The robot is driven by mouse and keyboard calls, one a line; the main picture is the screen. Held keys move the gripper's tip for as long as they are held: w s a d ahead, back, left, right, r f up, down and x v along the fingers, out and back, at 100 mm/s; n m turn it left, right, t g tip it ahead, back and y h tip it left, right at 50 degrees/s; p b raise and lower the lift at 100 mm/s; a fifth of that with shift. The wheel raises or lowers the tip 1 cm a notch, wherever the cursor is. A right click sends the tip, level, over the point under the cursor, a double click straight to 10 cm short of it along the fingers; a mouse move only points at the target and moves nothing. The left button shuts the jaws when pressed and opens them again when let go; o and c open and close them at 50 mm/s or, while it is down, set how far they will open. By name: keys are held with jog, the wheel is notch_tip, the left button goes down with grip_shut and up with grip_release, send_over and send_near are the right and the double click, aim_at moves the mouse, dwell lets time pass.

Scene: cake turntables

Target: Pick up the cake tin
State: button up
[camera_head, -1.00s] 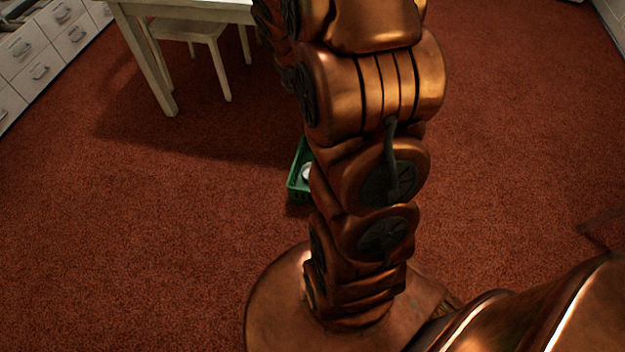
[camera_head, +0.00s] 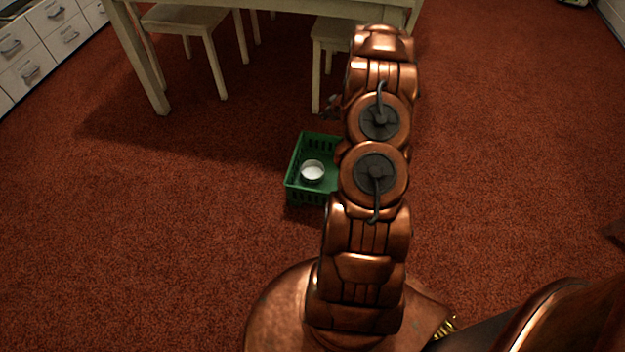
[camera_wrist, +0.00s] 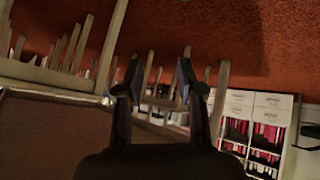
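A small round pale tin (camera_head: 312,171), which looks like the cake tin, sits inside a green crate (camera_head: 291,184) on the red carpet in the head view. My arm hides the right part of the crate. In the wrist view my gripper (camera_wrist: 160,76) has its two fingers apart, with nothing between them. In the head view only a small dark part beside the arm, which may be my gripper, shows beyond the crate. The tin does not show in the wrist view.
A pale table (camera_head: 285,9) with chairs (camera_head: 192,17) stands beyond the crate. White drawers (camera_head: 28,50) line the left edge. The carpet (camera_head: 170,230) left of the crate is clear. In the wrist view, shelves (camera_wrist: 262,125) hold red and pink items.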

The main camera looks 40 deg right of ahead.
jog(key=s+f+t+y+b, duration=0.1)
jog(key=s+f+b, duration=0.1)
jog(key=f, duration=0.6)
jog(key=s+f+t+b, duration=0.1)
jog(key=f+b, duration=0.2)
jog(key=f, duration=0.4)
jog(key=t+y+b, duration=0.2)
jog(key=b, duration=0.1)
send_near(319, 163)
jog(key=shift+d+r, duration=0.3)
jog(key=shift+r, duration=0.1)
jog(key=shift+a+f, duration=0.1)
jog(key=shift+f, duration=0.1)
jog(key=shift+w+f+b, duration=0.15)
jog(key=shift+w+b, duration=0.1)
jog(key=shift+b, duration=0.05)
jog(key=shift+b+x, duration=0.35)
jog(key=shift+x, duration=0.7)
jog(key=x, duration=0.1)
jog(key=b+x, duration=0.2)
jog(key=x, duration=0.1)
jog(key=shift+s+a+f, duration=0.2)
jog(key=shift+a+f, duration=0.05)
jog(key=shift+a, duration=0.05)
jog(key=shift+w+f, duration=0.2)
jog(key=shift+w, duration=0.3)
grip_shut()
